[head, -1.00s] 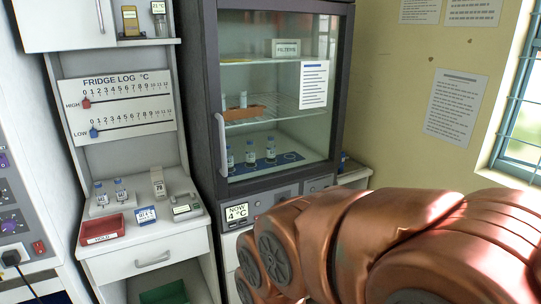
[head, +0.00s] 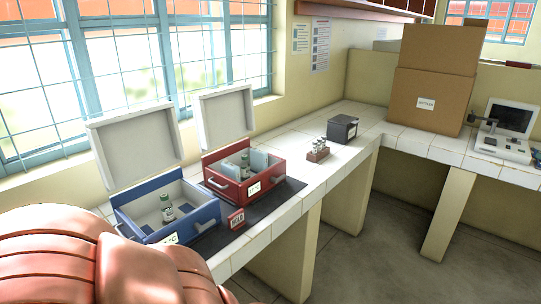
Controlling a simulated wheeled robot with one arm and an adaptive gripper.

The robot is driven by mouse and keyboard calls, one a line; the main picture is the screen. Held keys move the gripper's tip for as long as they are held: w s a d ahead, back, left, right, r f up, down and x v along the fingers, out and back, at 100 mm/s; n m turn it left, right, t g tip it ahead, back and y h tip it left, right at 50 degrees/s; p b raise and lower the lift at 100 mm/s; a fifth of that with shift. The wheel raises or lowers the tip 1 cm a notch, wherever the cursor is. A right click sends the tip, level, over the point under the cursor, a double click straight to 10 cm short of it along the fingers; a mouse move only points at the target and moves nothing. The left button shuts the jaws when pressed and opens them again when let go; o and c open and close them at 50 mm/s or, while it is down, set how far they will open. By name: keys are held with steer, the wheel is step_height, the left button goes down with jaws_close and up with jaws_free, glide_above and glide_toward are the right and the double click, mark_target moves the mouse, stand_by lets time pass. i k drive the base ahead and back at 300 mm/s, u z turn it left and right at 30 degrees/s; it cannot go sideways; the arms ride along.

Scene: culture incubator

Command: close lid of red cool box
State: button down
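The red cool box (head: 270,183) stands on a dark mat on the white tiled bench under the window. Its white lid (head: 226,116) is open and stands upright at the back of the box. Inside it I see pale blue packs (head: 259,162) and a small vial (head: 245,166). A white label is on its front. My copper-coloured arm shows at the lower left of the head view, but my gripper is out of view.
A blue cool box (head: 207,219) with its lid (head: 137,145) open stands left of the red one. A red sign (head: 237,220) stands in front. Right along the bench are a vial rack (head: 318,151), a dark box (head: 342,128) and a cardboard box (head: 431,101). Floor in front is clear.

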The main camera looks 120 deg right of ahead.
mark_target(222, 116)
steer(key=z, duration=5.4)
steer(key=i, duration=1.9)
steer(key=u, duration=3.15)
